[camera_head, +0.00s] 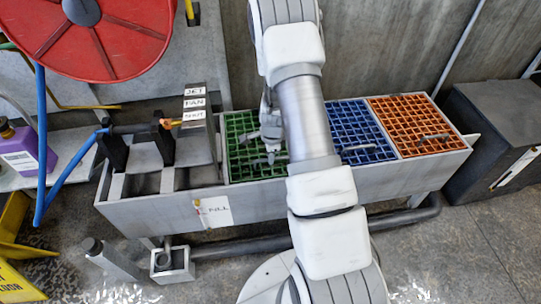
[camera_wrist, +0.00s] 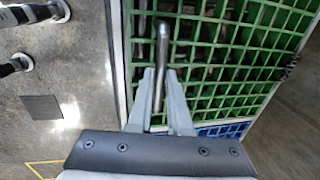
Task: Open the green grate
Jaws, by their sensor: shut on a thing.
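The green grate (camera_head: 240,128) lies in the grey trough, left of the blue grate, and looks level with it. My arm hides its right part in the head view. The green grate (camera_wrist: 220,60) fills much of the wrist view. Its metal bar handle (camera_wrist: 162,48) runs down between my fingers. My gripper (camera_wrist: 160,88) is shut on this handle, one finger on each side. In the head view my gripper (camera_head: 268,158) is over the front part of the green grate, partly behind my arm.
The blue grate (camera_head: 359,128) and orange grate (camera_head: 405,115) lie to the right in the same trough (camera_head: 250,205). A red reel (camera_head: 90,35), a blue hose (camera_head: 41,140) and a purple bottle (camera_head: 25,148) are at the left. A dark box (camera_head: 490,150) stands at the right.

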